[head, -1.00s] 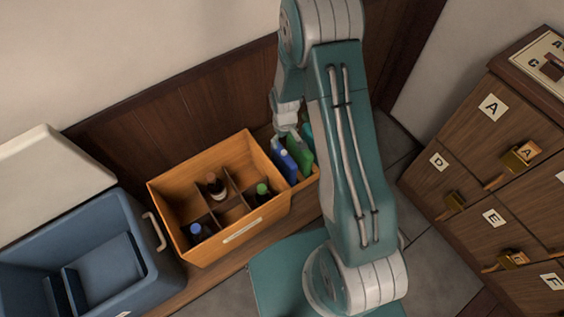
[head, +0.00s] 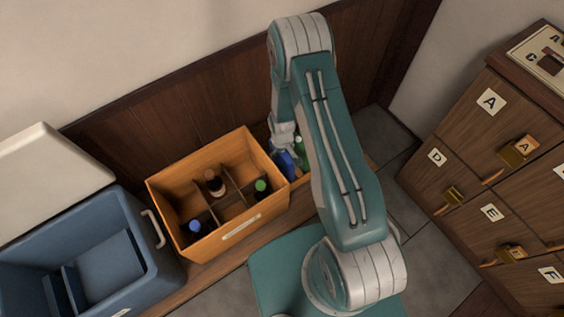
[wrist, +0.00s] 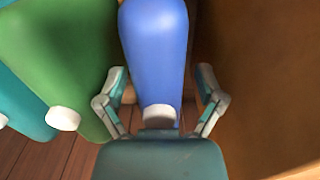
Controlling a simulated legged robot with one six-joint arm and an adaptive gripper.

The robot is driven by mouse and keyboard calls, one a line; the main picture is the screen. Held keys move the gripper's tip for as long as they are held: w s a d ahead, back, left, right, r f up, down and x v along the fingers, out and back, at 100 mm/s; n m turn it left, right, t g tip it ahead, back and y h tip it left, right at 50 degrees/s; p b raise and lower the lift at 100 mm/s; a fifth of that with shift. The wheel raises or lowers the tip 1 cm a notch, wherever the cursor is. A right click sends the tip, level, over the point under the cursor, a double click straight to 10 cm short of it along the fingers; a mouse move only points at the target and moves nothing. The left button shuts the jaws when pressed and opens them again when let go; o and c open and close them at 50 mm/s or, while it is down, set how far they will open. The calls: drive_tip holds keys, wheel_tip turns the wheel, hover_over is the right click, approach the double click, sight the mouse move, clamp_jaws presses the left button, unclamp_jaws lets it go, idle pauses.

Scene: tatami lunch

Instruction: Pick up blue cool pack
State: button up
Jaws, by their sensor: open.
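The blue cool pack (wrist: 155,45) stands upright in the wrist view, its white cap (wrist: 159,113) facing my gripper. My gripper (wrist: 160,84) is open, with one finger on each side of the pack near its capped end. I cannot tell whether the fingers touch it. In the head view the blue pack (head: 284,160) shows only partly below my gripper (head: 284,142), to the right of the wooden crate. A green pack (wrist: 58,50) stands close on the left in the wrist view, and it also shows in the head view (head: 301,150).
A teal pack (wrist: 14,85) stands beyond the green one. A brown wall (wrist: 255,90) rises close on the pack's right. The wooden crate (head: 183,174) holds several bottles in compartments. A blue cooler (head: 150,285) stands open at left, and a drawer cabinet (head: 470,170) at right.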

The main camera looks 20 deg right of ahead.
clamp_jaws()
